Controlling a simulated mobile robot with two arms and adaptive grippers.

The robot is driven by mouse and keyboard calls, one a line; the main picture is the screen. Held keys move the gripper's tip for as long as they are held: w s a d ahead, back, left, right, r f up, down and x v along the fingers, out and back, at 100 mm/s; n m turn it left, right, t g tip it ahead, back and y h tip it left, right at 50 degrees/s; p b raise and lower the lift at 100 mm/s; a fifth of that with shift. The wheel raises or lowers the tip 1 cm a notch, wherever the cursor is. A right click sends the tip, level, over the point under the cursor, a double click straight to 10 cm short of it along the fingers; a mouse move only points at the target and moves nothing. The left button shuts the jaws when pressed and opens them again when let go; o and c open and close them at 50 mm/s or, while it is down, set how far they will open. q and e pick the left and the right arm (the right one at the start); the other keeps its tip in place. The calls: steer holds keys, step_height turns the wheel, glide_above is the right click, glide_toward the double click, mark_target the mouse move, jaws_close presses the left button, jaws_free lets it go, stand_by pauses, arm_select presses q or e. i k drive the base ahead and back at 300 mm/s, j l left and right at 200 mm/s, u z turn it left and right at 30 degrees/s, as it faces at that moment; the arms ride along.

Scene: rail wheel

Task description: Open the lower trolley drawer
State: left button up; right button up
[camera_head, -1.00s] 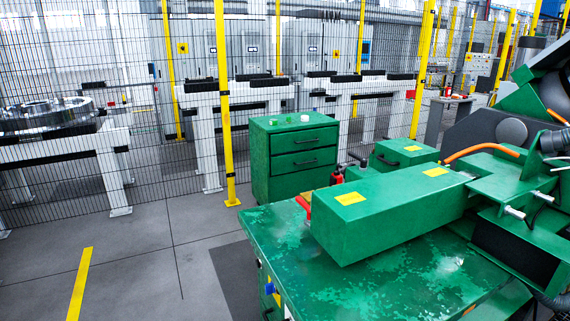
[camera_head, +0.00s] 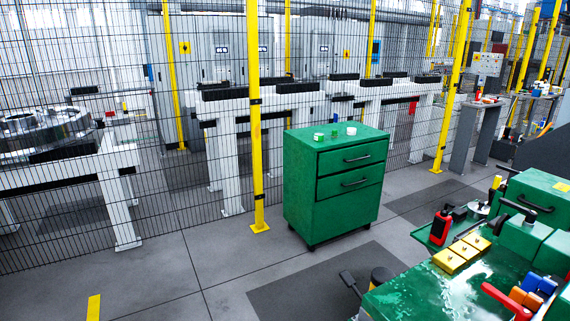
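The green trolley (camera_head: 336,185) stands on the grey floor near the middle of the head view, in front of the mesh fence. It has two drawers on its front face. The upper drawer (camera_head: 352,158) and the lower drawer (camera_head: 353,183) each have a dark bar handle, and both look shut. Small green and white items (camera_head: 334,133) lie on its top. Neither of my grippers is in view.
A green machine bench (camera_head: 425,288) with a red-and-black tool (camera_head: 441,227) and yellow blocks (camera_head: 457,254) fills the lower right. A yellow post (camera_head: 254,120) of the fence stands left of the trolley.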

mark_target(332, 184)
steer(key=i+j, duration=0.25)
steer(key=i, duration=0.15)
steer(key=i+j, duration=0.25)
steer(key=i, duration=0.2)
steer(key=i+j, duration=0.2)
steer(key=i, duration=0.2)
steer(key=i+j, duration=0.25)
steer(key=i, duration=0.15)
